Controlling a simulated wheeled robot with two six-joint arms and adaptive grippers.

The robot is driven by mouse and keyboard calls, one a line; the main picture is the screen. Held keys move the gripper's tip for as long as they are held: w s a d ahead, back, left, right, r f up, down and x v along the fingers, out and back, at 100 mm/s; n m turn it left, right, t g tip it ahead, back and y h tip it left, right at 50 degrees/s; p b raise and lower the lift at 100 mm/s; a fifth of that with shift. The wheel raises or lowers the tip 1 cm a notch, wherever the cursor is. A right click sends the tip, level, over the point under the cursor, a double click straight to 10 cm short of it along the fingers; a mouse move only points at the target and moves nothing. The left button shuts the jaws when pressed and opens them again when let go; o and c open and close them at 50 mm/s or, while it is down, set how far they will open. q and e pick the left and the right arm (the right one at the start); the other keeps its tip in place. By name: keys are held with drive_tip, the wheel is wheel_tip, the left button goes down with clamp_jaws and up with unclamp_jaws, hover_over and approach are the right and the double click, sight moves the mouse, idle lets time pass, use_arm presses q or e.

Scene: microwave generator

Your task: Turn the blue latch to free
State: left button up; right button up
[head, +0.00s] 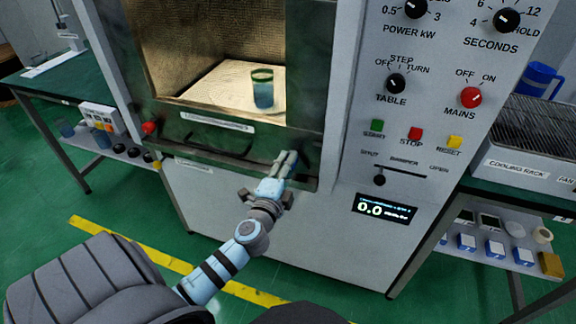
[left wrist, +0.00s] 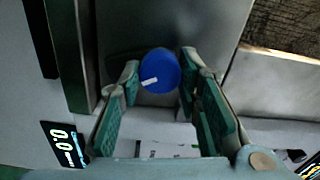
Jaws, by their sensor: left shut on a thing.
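The blue latch (left wrist: 160,76) is a round blue knob with a short white mark, seen face-on in the left wrist view. It sits between the fingertips of my left gripper (left wrist: 159,66), which is shut on it. The white mark lies nearly level, on the knob's lower left. In the head view my left gripper (head: 288,160) reaches the lower right corner of the microwave door frame (head: 225,140) and hides the latch. My right gripper is not in view.
A blue-tinted beaker (head: 262,90) stands inside the lit chamber. A red knob (head: 149,128) is at the frame's lower left. The control panel (head: 430,100) with knobs and buttons is to the right. The cooling rack (head: 520,165) stands further right. Green floor is open in front.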

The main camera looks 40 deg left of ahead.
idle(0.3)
use_arm(q)
drive_tip(key=o, duration=1.1)
drive_tip(key=shift+o, duration=0.2)
drive_tip(key=v, duration=1.2)
